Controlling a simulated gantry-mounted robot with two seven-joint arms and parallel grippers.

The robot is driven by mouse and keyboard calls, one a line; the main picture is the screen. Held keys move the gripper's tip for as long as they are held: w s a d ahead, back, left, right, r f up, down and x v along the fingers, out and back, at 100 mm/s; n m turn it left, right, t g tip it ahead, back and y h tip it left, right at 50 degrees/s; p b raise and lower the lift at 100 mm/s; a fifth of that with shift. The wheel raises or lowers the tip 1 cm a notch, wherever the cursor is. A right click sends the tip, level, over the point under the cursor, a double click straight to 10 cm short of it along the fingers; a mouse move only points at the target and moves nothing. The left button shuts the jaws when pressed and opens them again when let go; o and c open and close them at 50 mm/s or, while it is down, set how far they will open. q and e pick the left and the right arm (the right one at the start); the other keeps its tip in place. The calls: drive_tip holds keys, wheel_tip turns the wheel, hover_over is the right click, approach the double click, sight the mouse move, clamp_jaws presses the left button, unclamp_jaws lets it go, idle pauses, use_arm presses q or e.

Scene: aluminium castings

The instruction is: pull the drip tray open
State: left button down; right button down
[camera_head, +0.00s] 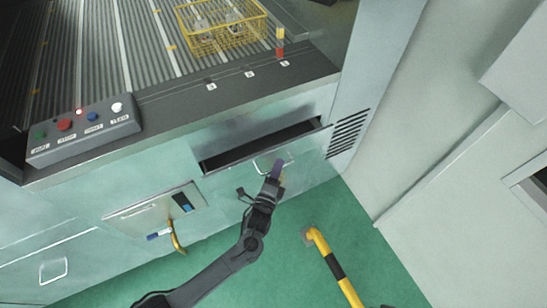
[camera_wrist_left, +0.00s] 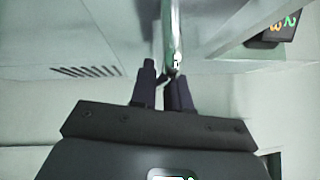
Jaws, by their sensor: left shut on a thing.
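The drip tray (camera_head: 306,151) is in the lower front of the green-grey machine, with a long dark gap open along its top edge. Its front panel stands a little out from the machine face. A bar handle (camera_head: 258,165) is on that panel; it also shows as a pale upright bar in the left wrist view (camera_wrist_left: 174,40). My left gripper (camera_head: 277,171) is at the handle, shut on it. In the left wrist view the dark fingers (camera_wrist_left: 164,82) are on either side of the bar's lower end. My right gripper is in neither view.
A button panel (camera_head: 85,130) sits on the machine's left corner. A yellow wire basket (camera_head: 222,43) with castings stands on the ribbed conveyor. A yellow-black rail (camera_head: 334,265) rises from the green floor, right of my left arm. A grey cabinet (camera_head: 480,165) stands at right.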

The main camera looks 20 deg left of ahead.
use_arm(q)
drive_tip(key=s+d+p, duration=0.4)
drive_tip(key=s+d, duration=0.8)
drive_tip(key=d, duration=0.1)
drive_tip(key=c, duration=1.2)
unclamp_jaws()
drive_tip(key=shift+s+d+f+p, duration=0.1)
drive_tip(key=shift+s+f, duration=0.1)
drive_tip(key=shift+s, duration=1.55)
drive_tip(key=shift+s+a+f+p, duration=0.15)
drive_tip(key=shift+s+f, duration=0.1)
drive_tip(key=shift+s, duration=1.55)
drive_tip(key=shift+s+d+f+p, duration=0.1)
drive_tip(key=shift+s+d+f, duration=0.1)
drive_tip(key=shift+s, duration=1.55)
